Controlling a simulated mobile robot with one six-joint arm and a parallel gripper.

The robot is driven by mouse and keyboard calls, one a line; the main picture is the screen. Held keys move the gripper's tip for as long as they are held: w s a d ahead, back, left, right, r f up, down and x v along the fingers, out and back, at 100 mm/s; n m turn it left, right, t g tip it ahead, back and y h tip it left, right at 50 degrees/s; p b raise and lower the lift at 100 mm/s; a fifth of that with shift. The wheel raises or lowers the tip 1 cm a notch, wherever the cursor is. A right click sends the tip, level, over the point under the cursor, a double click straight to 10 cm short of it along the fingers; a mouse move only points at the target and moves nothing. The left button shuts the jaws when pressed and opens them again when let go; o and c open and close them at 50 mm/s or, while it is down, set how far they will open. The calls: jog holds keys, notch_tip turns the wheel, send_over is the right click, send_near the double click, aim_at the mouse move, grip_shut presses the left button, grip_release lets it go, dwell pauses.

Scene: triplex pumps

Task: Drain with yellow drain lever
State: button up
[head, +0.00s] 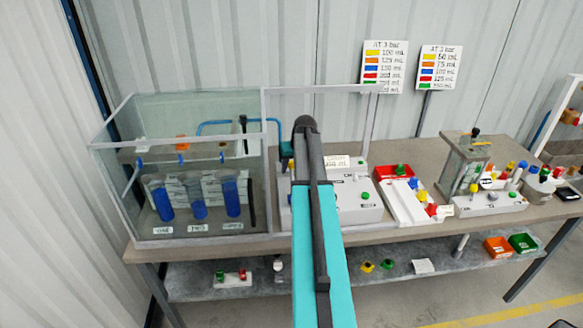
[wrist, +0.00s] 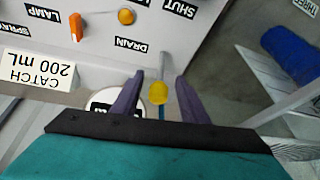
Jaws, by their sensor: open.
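In the wrist view a yellow ball-ended lever (wrist: 158,93) shows between the two purple fingers of my gripper (wrist: 160,77). The gripper is open, with one finger on each side of the yellow ball. I see a gap on both sides, so it is not gripped. A DRAIN label (wrist: 131,44) is on the grey panel close by, upside down in this view. In the head view my teal and black arm covers this part of the bench, and the lever cannot be made out there.
An orange lever (wrist: 76,27) and a yellow-orange knob (wrist: 126,17) are on the same panel. A CATCH 200 mL card (wrist: 38,70) is at left. A glass tank with blue cylinders (head: 196,200) stands left of my arm. A red tray (head: 393,172) stands right of it.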

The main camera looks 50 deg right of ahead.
jog(key=shift+w+f, duration=0.1)
jog(key=shift+f, duration=0.3)
